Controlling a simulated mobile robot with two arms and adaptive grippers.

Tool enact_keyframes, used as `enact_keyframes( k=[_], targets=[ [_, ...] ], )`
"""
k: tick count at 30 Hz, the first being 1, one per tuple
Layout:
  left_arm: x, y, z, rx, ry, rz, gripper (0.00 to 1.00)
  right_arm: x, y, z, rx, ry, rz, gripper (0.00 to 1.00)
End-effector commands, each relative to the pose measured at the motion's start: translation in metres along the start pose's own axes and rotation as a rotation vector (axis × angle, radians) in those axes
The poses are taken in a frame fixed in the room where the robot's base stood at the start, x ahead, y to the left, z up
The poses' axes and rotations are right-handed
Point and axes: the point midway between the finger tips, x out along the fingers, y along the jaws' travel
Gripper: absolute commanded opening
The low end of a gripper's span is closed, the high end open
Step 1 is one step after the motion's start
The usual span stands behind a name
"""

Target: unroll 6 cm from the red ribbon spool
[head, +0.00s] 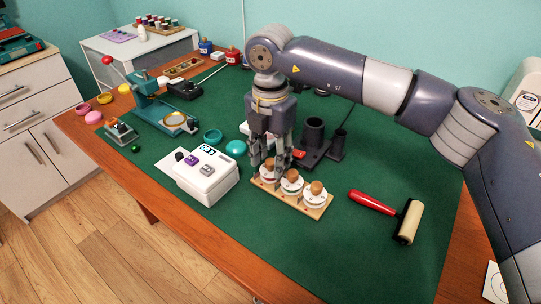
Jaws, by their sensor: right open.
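A wooden rack (290,202) in the middle of the green-topped table holds three white spools with wooden knobs. The left spool (267,177) shows a trace of red at its edge and is partly hidden by my right gripper. The middle spool (291,187) and the right spool (314,200) stand beside it. The ribbon colours are too small to tell surely. My right gripper (268,167) points down, open, with its fingers on either side of the left spool's knob. I cannot tell whether they touch it. My left gripper is not in view.
A white device (205,180) with buttons stands left of the rack. A dark stand (313,135) with cylinders is behind it. A red-handled roller (390,213) lies to the right. The green mat (340,255) is clear in front.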

Motion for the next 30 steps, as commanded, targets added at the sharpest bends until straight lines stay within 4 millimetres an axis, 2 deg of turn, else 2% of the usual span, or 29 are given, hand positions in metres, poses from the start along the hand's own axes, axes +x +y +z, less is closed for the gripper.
enact_keyframes(
  k=[5, 10, 11, 22, 30],
  targets=[
    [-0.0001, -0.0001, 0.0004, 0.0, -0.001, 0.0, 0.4, -0.0001, 0.0, 0.0001, 0.0, 0.0, 0.0, 0.41],
    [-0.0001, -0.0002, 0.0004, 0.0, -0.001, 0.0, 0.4, -0.0003, 0.0, 0.0001, 0.0, 0.0, 0.0, 0.04],
    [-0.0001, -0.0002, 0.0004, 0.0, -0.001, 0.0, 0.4, -0.0003, 0.0, 0.0001, 0.0, 0.0, 0.0, 0.0],
    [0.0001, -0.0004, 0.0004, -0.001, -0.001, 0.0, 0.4, -0.0004, 0.0001, 0.0002, -0.032, 0.0, 0.001, 0.0],
    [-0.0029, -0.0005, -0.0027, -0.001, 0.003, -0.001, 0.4, -0.0005, 0.0002, 0.0003, -0.183, -0.001, 0.001, 0.0]
  ],
)
